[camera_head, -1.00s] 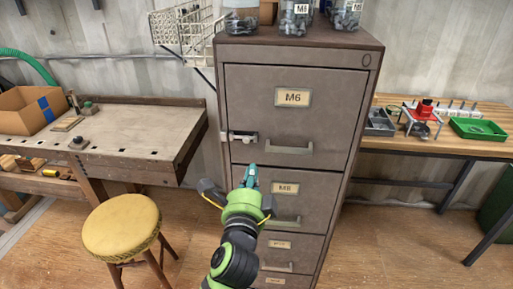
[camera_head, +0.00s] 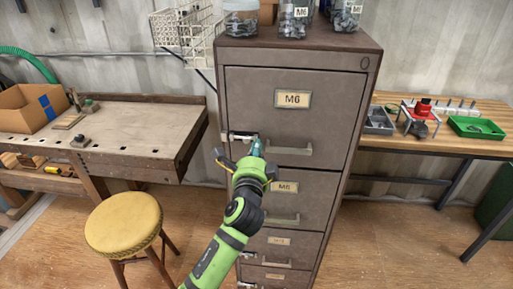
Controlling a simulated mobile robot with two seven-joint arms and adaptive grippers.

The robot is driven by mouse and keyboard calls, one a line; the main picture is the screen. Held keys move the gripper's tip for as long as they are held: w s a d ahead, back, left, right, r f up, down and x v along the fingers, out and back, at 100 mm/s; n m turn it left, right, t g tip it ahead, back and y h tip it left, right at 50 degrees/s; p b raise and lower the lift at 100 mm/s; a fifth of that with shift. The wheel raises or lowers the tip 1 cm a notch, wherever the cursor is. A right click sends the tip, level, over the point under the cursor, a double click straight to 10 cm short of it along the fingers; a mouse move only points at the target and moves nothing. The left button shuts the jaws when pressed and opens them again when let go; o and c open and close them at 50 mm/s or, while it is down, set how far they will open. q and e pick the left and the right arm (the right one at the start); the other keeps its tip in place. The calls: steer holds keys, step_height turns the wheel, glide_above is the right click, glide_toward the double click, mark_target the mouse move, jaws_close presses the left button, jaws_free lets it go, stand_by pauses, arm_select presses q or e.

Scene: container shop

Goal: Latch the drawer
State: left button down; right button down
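The grey metal filing cabinet (camera_head: 370,60) stands in the middle with its drawers closed flush. The top drawer (camera_head: 330,110) has an M6 label and a pale bar handle (camera_head: 290,149). A small metal latch (camera_head: 238,136) sits at the top drawer's left edge, left of the handle. My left gripper (camera_head: 257,147) is in front of the top drawer's lower left part, just right of and below the latch. Its teal fingertips look shut together with nothing between them. Whether they touch the latch or drawer I cannot tell. My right gripper is not in view.
A yellow stool (camera_head: 123,225) stands at the left front of a workbench (camera_head: 130,135) with a cardboard box (camera_head: 30,108). Jars (camera_head: 293,18) stand on the cabinet. A right-hand bench (camera_head: 455,145) holds a green tray (camera_head: 478,128). A wire basket (camera_head: 182,28) hangs behind the cabinet.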

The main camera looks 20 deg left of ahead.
arm_select(q)
steer(key=shift+s+a+r+p, duration=0.15)
steer(key=shift+s+a+p, duration=0.1)
steer(key=shift+a+p, duration=0.45)
steer(key=shift+s+a, duration=0.1)
steer(key=shift+a, duration=0.2)
steer(key=shift+d, duration=0.15)
steer(key=v, duration=1.2)
